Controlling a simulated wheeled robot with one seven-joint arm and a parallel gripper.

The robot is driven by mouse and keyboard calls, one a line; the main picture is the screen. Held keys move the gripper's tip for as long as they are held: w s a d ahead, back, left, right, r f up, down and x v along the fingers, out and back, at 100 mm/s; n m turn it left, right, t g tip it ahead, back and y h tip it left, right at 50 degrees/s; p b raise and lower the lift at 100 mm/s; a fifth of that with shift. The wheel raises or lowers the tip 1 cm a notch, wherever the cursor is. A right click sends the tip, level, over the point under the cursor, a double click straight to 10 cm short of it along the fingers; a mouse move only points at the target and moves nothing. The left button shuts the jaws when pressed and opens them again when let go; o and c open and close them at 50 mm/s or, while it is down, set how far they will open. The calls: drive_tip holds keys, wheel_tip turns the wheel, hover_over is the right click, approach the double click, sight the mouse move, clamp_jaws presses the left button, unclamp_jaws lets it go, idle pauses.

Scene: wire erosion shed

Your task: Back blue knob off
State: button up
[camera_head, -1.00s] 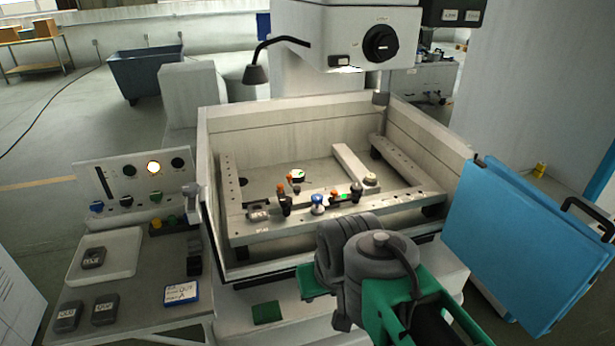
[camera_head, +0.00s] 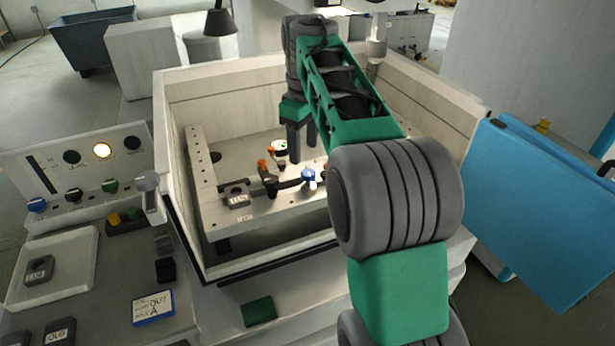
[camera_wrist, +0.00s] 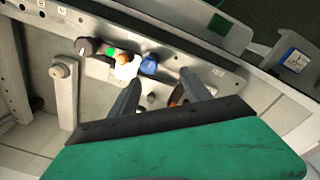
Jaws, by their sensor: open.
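The blue knob (camera_head: 308,175) stands on the front rail (camera_head: 263,210) inside the machine's tank. It also shows in the wrist view (camera_wrist: 149,65), close to the left fingertip in that picture. My gripper (camera_head: 302,145) is open over the tank, and its fingers point down, a little behind the blue knob in the head view. In the wrist view, the two fingers of my gripper (camera_wrist: 161,80) are apart with no object gripped between them. My arm hides the right part of the rail in the head view.
Orange knobs (camera_head: 262,165) and a dark block (camera_head: 238,194) are near the blue knob on the rail. The tank wall (camera_head: 175,170) encloses the area. A control panel (camera_head: 85,180) stands left; a blue panel (camera_head: 520,210) stands right.

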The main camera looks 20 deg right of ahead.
sight(308, 172)
drive_tip(key=shift+w+d+f+n+g, duration=0.3)
drive_tip(key=shift+w+d+f+n, duration=0.3)
drive_tip(key=shift+w+d+f, duration=0.35)
drive_tip(key=shift+w+d, duration=0.2)
wheel_tip(308, 172, down, 7)
drive_tip(key=shift+f, duration=0.1)
drive_tip(key=shift+c, duration=0.4)
clamp_jaws()
